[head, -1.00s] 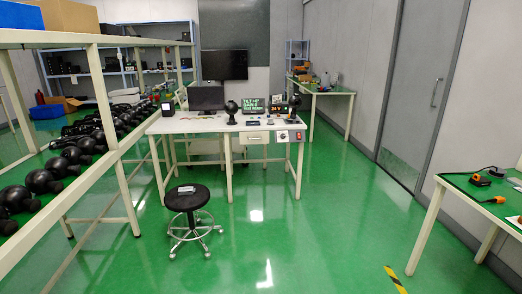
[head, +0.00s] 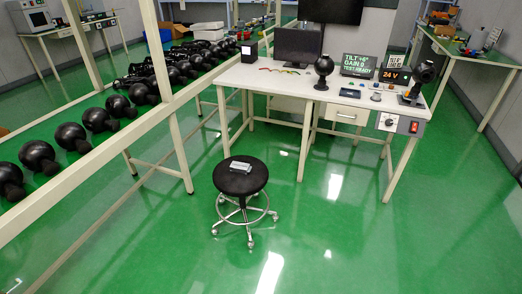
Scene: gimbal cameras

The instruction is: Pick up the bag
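A small pale grey, flat item (head: 240,168) lies on the black round seat of a stool (head: 241,186). It may be the bag, but it is too small to tell for certain. No other thing in view clearly looks like a bag. The stool stands on the green floor in front of the white workbench. My gripper is not in view.
A white workbench (head: 265,78) holds a monitor (head: 298,46), a black ball-shaped camera (head: 324,67) and small displays. A rack with several black gimbal cameras (head: 70,137) runs along the left. The green floor (head: 360,240) at the front right is clear.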

